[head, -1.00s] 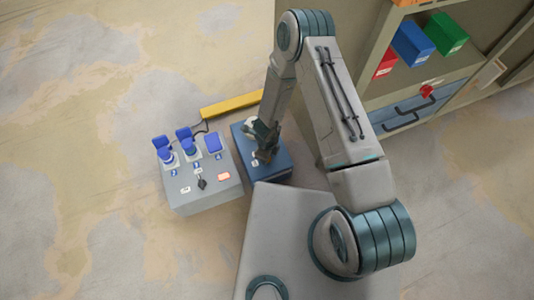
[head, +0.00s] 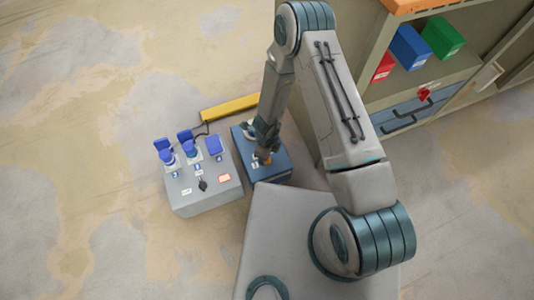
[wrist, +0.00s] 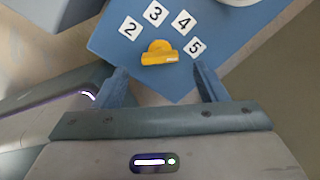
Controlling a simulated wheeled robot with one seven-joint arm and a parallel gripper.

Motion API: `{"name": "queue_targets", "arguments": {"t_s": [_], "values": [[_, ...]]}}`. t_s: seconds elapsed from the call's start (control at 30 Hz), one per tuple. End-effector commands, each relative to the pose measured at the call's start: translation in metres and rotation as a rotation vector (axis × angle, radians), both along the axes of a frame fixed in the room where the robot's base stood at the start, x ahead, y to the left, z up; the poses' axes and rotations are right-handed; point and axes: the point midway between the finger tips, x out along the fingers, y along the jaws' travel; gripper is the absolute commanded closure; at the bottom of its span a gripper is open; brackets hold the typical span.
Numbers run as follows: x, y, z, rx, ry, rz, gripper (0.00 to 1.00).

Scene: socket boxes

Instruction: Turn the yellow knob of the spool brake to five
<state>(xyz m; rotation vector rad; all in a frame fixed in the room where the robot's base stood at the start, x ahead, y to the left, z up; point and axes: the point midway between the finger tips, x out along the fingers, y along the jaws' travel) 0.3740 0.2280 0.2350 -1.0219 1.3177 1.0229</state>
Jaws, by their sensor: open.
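The yellow knob (wrist: 157,54) sits on the blue box (wrist: 118,45) of the spool brake. White number labels 2, 3, 4 (wrist: 183,22) and 5 (wrist: 195,47) fan around its far side. The knob's straight bar lies nearly crosswise in the wrist view, its right end towards the 5 side; its exact setting is hard to tell. My gripper (wrist: 163,86) is open and empty, with one finger on each side just short of the knob.
A grey box (head: 205,190) with blue sockets and a black knob stands left of the blue box. A yellow bar (head: 230,106) lies behind. A shelf cabinet (head: 430,75) with coloured boxes stands at the right. Bare floor (head: 80,150) lies to the left.

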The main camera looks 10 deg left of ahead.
Motion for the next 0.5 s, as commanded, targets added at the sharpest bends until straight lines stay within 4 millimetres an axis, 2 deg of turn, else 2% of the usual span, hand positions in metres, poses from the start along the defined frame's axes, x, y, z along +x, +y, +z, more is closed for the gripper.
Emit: {"name": "queue_targets", "arguments": {"t_s": [0.03, 0.2, 0.33, 0.5], "values": [[0.001, 0.000, 0.021, -0.001, -0.004, 0.001, 0.35], [0.001, 0.000, 0.061, -0.001, -0.003, 0.001, 0.35], [0.000, 0.000, 0.082, 0.000, -0.002, 0.000, 0.35], [0.000, -0.001, 0.095, -0.002, 0.000, 0.000, 0.35]]}}
